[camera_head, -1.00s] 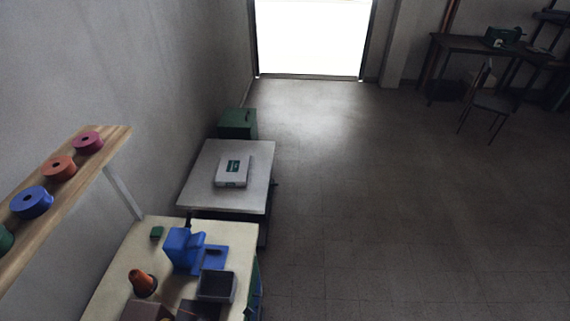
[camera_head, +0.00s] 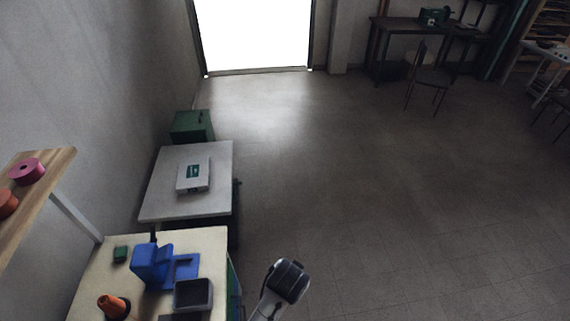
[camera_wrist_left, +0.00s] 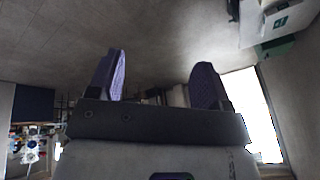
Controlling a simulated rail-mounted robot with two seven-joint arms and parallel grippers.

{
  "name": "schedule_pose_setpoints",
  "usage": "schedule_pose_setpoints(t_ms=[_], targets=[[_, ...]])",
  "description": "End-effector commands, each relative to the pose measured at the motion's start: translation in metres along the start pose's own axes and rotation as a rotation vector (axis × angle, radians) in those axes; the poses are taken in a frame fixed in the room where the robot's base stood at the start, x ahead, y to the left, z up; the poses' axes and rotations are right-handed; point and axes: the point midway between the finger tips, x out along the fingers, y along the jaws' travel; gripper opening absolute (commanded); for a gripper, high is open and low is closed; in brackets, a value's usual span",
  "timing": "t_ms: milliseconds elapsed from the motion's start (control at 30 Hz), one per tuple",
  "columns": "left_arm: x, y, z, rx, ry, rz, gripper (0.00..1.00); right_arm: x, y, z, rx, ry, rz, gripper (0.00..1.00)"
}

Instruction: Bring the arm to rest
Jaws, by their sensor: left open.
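My left gripper (camera_wrist_left: 158,82) shows in the left wrist view. Its two purple-padded fingers stand well apart with nothing between them. No right gripper shows in either view.
The near table (camera_head: 208,243) holds a blue device (camera_head: 152,266), a dark tray (camera_head: 193,295) and an orange cone (camera_head: 112,306). Beyond it stand a white table (camera_head: 218,160) with a flat box (camera_head: 194,174) and a green box (camera_head: 192,126). The floor (camera_head: 370,180) rightward is open.

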Motion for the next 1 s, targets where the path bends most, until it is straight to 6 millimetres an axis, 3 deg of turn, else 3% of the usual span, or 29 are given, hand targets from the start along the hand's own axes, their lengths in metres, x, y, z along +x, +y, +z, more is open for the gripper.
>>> schedule_pose_setpoints(t_ms=[33, 133, 267, 400, 500, 633, 800, 1000], targets=[[-0.024, -0.011, 0.002, -0.059, 0.062, 0.020, 0.72, -0.007, 0.000, -0.002, 0.000, 0.000, 0.000, 0.43], [-0.066, -0.033, 0.015, -0.155, 0.172, 0.045, 0.72, -0.015, 0.000, -0.005, 0.001, 0.000, -0.001, 0.43], [-0.119, -0.065, 0.050, -0.261, 0.282, 0.046, 0.72, -0.026, 0.000, -0.009, 0.002, 0.001, -0.002, 0.43], [-0.169, -0.092, 0.107, -0.361, 0.334, 0.012, 0.72, -0.042, 0.000, -0.014, 0.005, 0.001, -0.004, 0.43], [-0.191, -0.104, 0.153, -0.411, 0.313, -0.025, 0.72, -0.053, 0.000, -0.018, 0.007, 0.002, -0.006, 0.43], [-0.194, -0.103, 0.207, -0.444, 0.208, -0.046, 0.72, -0.066, 0.000, -0.021, 0.009, 0.002, -0.008, 0.43], [-0.189, -0.084, 0.266, -0.447, 0.051, -0.027, 0.72, -0.079, 0.000, -0.026, 0.010, 0.002, -0.008, 0.43], [-0.191, -0.060, 0.303, -0.442, -0.050, 0.010, 0.72, -0.087, 0.001, -0.028, 0.009, 0.001, -0.008, 0.43]])
